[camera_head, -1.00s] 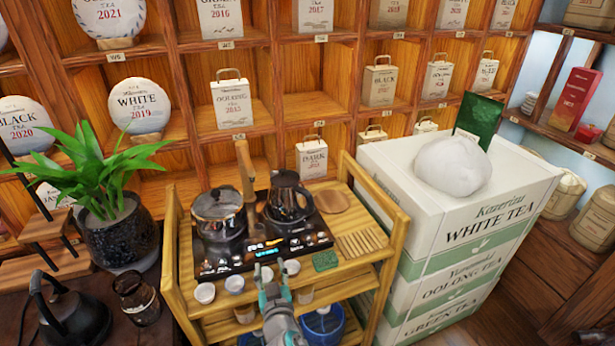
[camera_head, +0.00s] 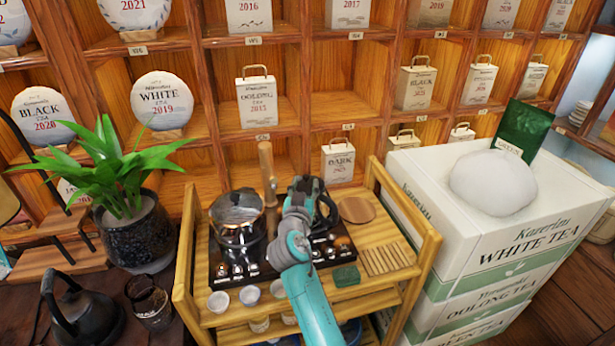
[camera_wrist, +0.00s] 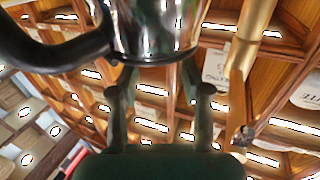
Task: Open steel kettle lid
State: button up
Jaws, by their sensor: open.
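The steel kettle (camera_head: 326,222) with a black handle stands on the right side of the black hob (camera_head: 262,268), mostly hidden behind my arm in the head view. In the wrist view its shiny steel body (camera_wrist: 157,25) fills the top centre, with its black handle (camera_wrist: 50,52) at the left. I cannot make out its lid. My gripper (camera_head: 298,192) is at the kettle in the head view. In the wrist view the two fingers of my gripper (camera_wrist: 159,92) are apart, with the kettle just ahead of the tips. I cannot tell whether they touch it.
A lidded pot (camera_head: 238,220) stands left on the hob beside an upright wooden handle (camera_head: 268,180). Small cups (camera_head: 218,301) line the front of the wooden cart (camera_head: 395,285). Shelves of tea rise behind; stacked white boxes (camera_head: 455,220) stand to the right.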

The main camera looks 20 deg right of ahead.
aim_at(306, 179)
jog(key=shift+x, duration=2.3)
grip_shut()
